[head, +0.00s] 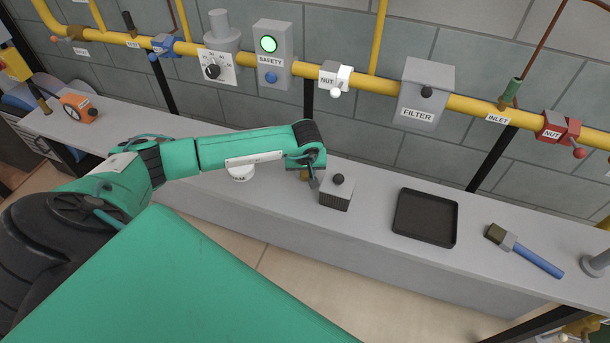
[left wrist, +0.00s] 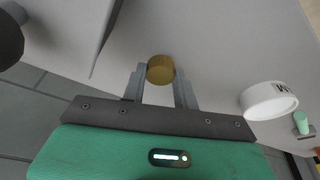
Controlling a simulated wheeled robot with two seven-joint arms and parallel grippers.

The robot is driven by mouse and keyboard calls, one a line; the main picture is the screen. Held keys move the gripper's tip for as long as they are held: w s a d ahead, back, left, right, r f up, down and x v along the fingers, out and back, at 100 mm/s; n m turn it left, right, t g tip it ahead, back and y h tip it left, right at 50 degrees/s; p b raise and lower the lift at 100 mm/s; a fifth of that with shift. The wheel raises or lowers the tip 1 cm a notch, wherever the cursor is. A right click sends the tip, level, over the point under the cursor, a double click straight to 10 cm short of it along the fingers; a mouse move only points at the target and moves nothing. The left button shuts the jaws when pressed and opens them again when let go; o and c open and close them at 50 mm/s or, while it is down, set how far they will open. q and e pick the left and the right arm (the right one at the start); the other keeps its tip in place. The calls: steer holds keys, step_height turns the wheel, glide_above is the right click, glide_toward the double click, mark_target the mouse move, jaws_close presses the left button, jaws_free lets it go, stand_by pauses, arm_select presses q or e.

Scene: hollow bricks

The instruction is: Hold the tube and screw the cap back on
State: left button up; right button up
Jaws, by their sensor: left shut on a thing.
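My left gripper (head: 313,181) reaches over the grey bench, to the left of the ribbed grey block. In the left wrist view its two fingers are shut on a short brass-coloured round piece (left wrist: 160,69), one finger on each side. The brass piece (head: 304,175) also shows partly behind the fingers in the head view. It may be the cap, but I cannot tell for certain. I cannot make out a tube clearly in either view. A small light-green cylinder (left wrist: 301,122) shows at the right edge of the left wrist view. My right gripper is not in view.
A white round piece with black lettering (head: 242,173) lies left of the gripper, also in the left wrist view (left wrist: 270,102). Yellow pipework (head: 380,82) runs behind.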

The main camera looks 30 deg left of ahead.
mark_target(305, 174)
arm_select(q)
step_height(305, 174, up, 18)
steer(key=b, duration=0.3)
steer(key=shift+r, duration=0.2)
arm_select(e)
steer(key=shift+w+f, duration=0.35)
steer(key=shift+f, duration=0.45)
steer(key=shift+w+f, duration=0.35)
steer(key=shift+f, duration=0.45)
arm_select(q)
steer(key=shift+s+d, duration=0.1)
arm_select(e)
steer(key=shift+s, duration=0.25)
arm_select(q)
steer(key=s+d+m+h, duration=0.1)
steer(key=s+d+m, duration=0.6)
steer(key=d, duration=0.7)
steer(key=shift+s+d+f+t+h, duration=0.15)
steer(key=shift+s+d+t+h, duration=0.2)
steer(key=shift+s, duration=0.35)
